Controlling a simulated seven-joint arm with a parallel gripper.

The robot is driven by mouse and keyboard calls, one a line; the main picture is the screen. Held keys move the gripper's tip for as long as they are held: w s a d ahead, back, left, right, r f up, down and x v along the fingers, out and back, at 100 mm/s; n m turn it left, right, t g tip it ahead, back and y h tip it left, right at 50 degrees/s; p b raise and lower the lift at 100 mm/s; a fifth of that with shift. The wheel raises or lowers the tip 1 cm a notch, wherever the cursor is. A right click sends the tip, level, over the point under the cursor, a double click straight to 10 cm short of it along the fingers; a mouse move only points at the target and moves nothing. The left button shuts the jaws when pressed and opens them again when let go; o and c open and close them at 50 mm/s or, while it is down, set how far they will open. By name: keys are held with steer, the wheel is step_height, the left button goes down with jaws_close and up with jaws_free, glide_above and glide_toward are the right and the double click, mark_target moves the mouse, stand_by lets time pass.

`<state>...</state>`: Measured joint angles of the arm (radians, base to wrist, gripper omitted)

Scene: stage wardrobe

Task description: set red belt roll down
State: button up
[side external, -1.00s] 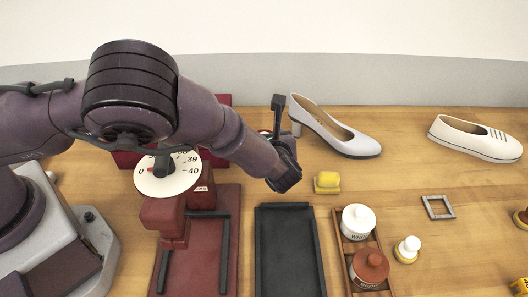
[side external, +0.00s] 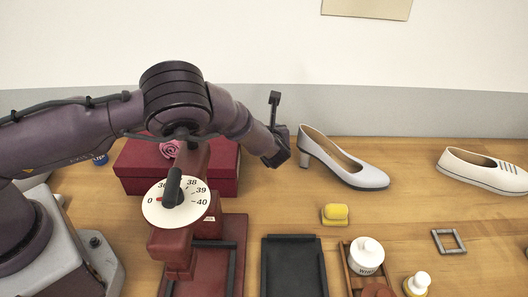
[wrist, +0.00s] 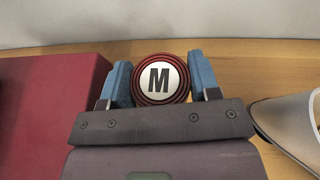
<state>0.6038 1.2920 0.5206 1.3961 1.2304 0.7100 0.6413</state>
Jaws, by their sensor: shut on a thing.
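The red belt roll (wrist: 182,78) is a round, ringed red disc with a silver centre marked M in the wrist view. It sits between the two blue fingers of my gripper (wrist: 158,76), which is shut on it. In the side view my gripper (side external: 278,152) is between the red box and the pale high-heeled shoe. The roll and the fingertips are hidden there behind my wrist. I cannot tell whether the roll touches the table.
The red box (side external: 228,165) stands left of my gripper with a pink roll (side external: 170,148) on it. The pale heeled shoe (side external: 345,165) stands close on the right. A dial stand (side external: 176,203), black tray (side external: 292,268) and yellow block (side external: 335,214) are nearer the camera.

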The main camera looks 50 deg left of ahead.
steer(key=shift+f, duration=2.8)
steer(key=shift+f, duration=0.15)
steer(key=o, duration=1)
steer(key=shift+c, duration=0.2)
steer(key=shift+d+r, duration=0.1)
steer(key=shift+r, duration=0.1)
steer(key=v, duration=1.2)
